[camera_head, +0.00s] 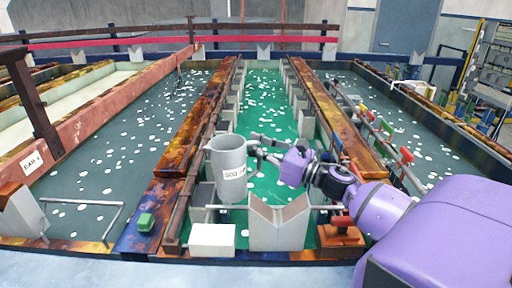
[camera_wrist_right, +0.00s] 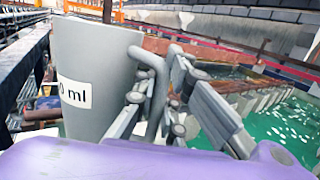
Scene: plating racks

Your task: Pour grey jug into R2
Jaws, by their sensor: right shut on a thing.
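The grey jug (camera_head: 228,168) is a tall cylinder with a white volume label. It is roughly upright over the near end of the middle tank with green liquid (camera_head: 266,112). My right gripper (camera_head: 258,150) is shut on the jug's handle, on the jug's right side. In the right wrist view the jug (camera_wrist_right: 95,75) fills the left part, and the fingers (camera_wrist_right: 160,95) are around its handle. The jug's inside is not clear. I see no readable R2 mark, so I cannot tell which tank it names. My left gripper is not in view.
Dark-liquid tanks lie left (camera_head: 135,125) and right (camera_head: 400,120) of the green one, separated by rusty rims (camera_head: 205,105). A V-shaped grey bracket (camera_head: 279,222) and a white block (camera_head: 212,240) stand at the near edge.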

